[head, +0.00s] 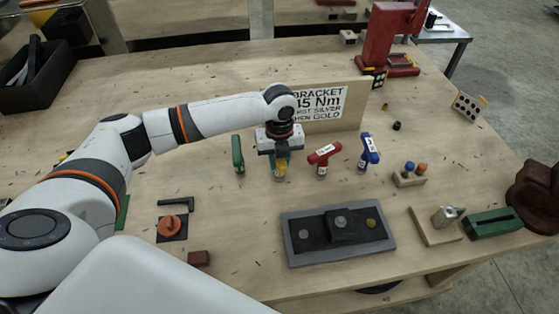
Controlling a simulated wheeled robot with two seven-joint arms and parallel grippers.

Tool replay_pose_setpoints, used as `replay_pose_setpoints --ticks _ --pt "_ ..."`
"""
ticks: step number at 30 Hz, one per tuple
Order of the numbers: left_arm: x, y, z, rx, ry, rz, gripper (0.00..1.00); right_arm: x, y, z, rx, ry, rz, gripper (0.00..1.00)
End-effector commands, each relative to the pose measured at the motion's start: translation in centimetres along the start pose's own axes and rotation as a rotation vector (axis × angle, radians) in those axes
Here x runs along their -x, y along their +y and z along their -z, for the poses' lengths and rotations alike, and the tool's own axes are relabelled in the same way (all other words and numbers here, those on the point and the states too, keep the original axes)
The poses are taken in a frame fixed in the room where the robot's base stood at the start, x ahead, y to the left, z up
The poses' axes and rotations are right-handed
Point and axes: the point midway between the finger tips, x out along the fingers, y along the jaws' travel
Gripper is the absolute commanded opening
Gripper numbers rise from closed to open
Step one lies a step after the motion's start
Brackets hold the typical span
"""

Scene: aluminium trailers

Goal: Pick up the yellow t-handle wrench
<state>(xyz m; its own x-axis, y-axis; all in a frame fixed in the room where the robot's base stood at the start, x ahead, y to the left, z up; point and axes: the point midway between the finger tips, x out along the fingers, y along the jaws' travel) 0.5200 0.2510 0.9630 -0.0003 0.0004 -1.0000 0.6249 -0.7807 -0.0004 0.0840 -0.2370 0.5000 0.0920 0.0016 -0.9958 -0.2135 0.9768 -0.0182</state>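My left gripper (279,160) points down in the middle of the workbench, right over the yellow t-handle wrench (281,170). Only a small yellow part of that wrench shows below the fingers; the gripper hides the rest. I cannot tell whether the fingers are closed on it or just around it. A green t-handle wrench (238,154) stands to the left. A red t-handle wrench (322,157) and a blue t-handle wrench (369,150) stand to the right. My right gripper is not in view.
A sign board (326,110) stands close behind the gripper. A grey tray (297,252) lies in front. A black hex key (177,202) and an orange knob (168,228) lie front left. A small wooden block with coloured pegs (407,181) is to the right. The bench's back left is mostly clear.

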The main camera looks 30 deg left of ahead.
Motion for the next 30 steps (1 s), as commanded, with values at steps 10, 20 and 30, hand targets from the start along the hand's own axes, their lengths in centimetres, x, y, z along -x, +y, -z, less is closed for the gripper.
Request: replay_pose_setpoints --ticks 10,20,30 --pt "1.3 0.1 0.1 0.000 0.004 -0.004 0.00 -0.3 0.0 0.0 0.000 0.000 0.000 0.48" --pt "7.6 0.1 0.1 0.000 0.003 -0.005 0.00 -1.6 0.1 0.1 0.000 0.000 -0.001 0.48" --pt "10.2 0.0 0.1 0.001 0.001 -0.002 0.00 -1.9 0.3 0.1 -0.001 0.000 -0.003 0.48"
